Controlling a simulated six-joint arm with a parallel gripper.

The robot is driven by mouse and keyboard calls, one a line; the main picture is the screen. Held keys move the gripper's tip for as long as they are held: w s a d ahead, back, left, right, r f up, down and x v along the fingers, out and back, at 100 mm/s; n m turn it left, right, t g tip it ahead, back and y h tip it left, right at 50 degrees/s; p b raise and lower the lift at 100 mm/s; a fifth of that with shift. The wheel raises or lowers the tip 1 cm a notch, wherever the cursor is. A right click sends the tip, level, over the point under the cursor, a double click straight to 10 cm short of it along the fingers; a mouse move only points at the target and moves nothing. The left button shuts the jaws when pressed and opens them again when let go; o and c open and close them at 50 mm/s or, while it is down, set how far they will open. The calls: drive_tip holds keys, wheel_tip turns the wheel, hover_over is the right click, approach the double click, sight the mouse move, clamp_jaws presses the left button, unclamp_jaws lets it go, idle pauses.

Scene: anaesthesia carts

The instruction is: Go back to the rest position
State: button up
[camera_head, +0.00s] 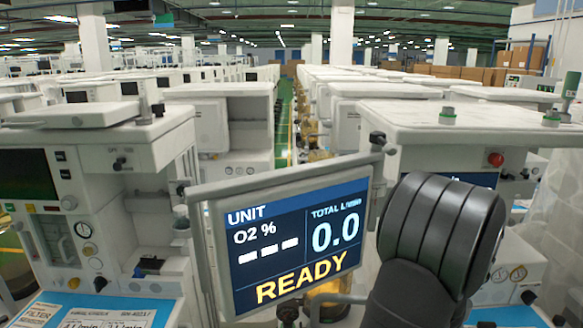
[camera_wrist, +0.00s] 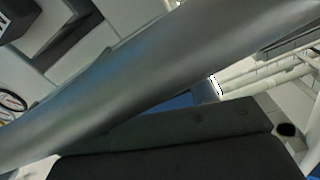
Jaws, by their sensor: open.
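The task names no object to handle. In the head view, a dark ribbed part of my arm (camera_head: 440,235) rises at the lower right, in front of the right-hand cart. My gripper's fingers do not show in the head view. In the wrist view, a smooth grey tube crosses close to the camera and a dark block fills the bottom; I cannot make out fingertips or anything held there.
A screen reading READY (camera_head: 290,245) stands close to my arm's left. An anaesthesia cart (camera_head: 85,130) is at left, another (camera_head: 470,125) at right behind my arm. Rows of carts stretch back, with a green-floored aisle (camera_head: 283,120) between them.

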drive_tip(key=n, duration=0.3)
drive_tip(key=shift+w, duration=0.2)
drive_tip(key=s, duration=1.6)
drive_tip(key=shift+s, duration=0.4)
idle(5.5)
